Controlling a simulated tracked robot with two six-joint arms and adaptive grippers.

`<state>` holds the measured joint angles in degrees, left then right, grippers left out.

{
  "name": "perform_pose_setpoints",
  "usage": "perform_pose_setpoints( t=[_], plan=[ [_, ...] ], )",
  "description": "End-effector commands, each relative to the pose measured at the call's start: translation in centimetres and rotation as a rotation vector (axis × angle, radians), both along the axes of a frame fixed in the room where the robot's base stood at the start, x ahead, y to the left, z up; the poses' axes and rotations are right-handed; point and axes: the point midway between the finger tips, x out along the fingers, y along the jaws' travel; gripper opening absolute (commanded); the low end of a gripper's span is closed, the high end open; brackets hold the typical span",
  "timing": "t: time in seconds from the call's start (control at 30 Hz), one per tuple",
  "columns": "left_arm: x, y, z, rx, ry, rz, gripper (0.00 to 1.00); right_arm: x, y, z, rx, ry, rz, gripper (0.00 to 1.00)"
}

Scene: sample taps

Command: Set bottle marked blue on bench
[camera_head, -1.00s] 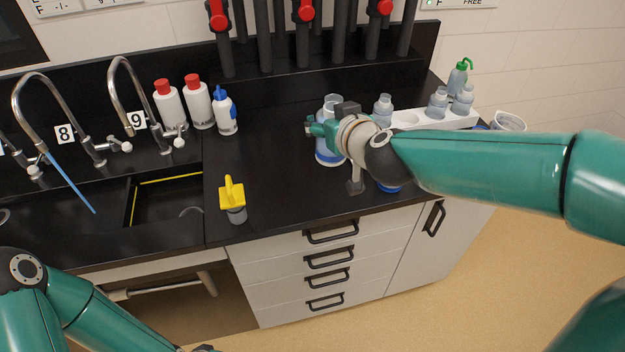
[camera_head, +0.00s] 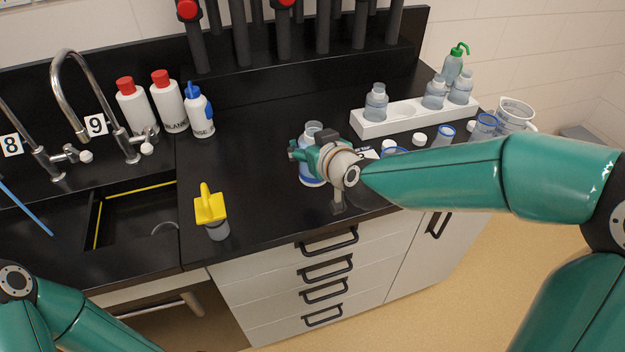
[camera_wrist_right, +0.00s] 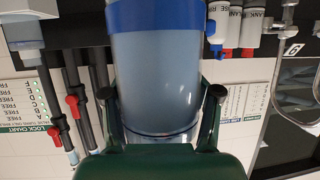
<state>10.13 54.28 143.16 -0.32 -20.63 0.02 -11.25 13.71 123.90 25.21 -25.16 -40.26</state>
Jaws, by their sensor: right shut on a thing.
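A clear bottle with a blue band (camera_head: 312,178) stands upright in the jaws of my right gripper (camera_head: 303,157), over the right part of the black bench (camera_head: 255,185). My gripper is shut around its side and hides part of it. I cannot tell whether its base touches the bench. In the right wrist view the bottle (camera_wrist_right: 155,75) fills the middle, with its blue band (camera_wrist_right: 155,15) at the top and a dark finger on each side. My left arm shows at the lower left, but its gripper is out of view.
A white rack (camera_head: 400,118) with several bottles stands behind on the right, with loose caps and beakers near it. A yellow-handled item (camera_head: 210,208) stands left, beside the sink (camera_head: 130,215). Bare bench lies between it and the bottle.

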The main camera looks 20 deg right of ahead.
Motion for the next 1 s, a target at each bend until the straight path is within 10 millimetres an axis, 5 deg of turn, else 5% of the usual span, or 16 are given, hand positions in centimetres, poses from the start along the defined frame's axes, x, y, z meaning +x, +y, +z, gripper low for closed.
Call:
perform_pose_setpoints(
  t=[0.57, 0.97, 1.0],
  plan=[
    [0.0, 0.0, -1.4, 0.0, -0.001, 0.0, 0.4, 0.1, 0.1, -6.9, 0.0, 0.001, 0.002, 0.23],
    [0.0, 0.0, -1.7, 0.0, -0.001, 0.0, 0.4, 0.1, 0.2, -7.4, 0.001, -0.004, 0.003, 0.23],
    [0.0, 0.0, -1.7, 0.0, -0.001, 0.0, 0.4, 0.1, 0.2, -7.4, 0.001, -0.002, 0.003, 0.6]
  ],
)
